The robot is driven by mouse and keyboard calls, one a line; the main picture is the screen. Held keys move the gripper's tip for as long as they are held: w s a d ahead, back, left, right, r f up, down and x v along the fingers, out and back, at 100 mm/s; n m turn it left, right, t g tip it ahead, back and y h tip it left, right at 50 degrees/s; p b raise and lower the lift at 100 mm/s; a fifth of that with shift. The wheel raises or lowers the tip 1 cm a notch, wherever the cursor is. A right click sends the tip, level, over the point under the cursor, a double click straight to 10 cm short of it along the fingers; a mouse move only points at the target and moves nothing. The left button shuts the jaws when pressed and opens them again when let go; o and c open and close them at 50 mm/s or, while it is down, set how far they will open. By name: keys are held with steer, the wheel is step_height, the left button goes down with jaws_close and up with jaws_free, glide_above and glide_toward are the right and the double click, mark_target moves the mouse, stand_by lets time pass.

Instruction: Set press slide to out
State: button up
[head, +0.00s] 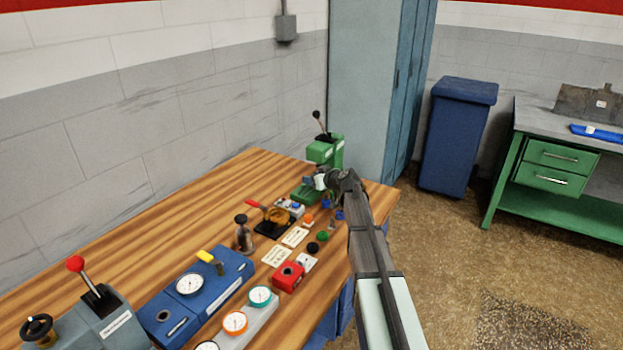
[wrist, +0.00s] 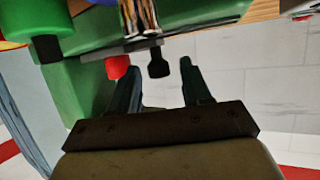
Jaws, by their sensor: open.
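The green press (head: 322,152) stands at the far end of the wooden bench, with a black-knobbed lever on top. My gripper (head: 314,181) is at the front of the press, and my arm hides part of it. In the wrist view, which looks upside down, green press parts (wrist: 90,95) fill the upper left. A small black knob (wrist: 158,67) shows between the two open fingers of my gripper (wrist: 163,66); I cannot tell whether they touch it. A red knob (wrist: 117,66) is just left of the left finger. I cannot tell which part is the slide.
The bench (head: 190,213) also holds a blue gauge box (head: 195,290), a red block (head: 288,276), a grey lever unit (head: 105,318) and several small parts. A tall cabinet (head: 370,80) stands behind the press. A blue bin (head: 455,140) is to the right.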

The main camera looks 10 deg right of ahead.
steer(key=shift+x, duration=0.85)
steer(key=shift+c, duration=0.4)
jaws_close()
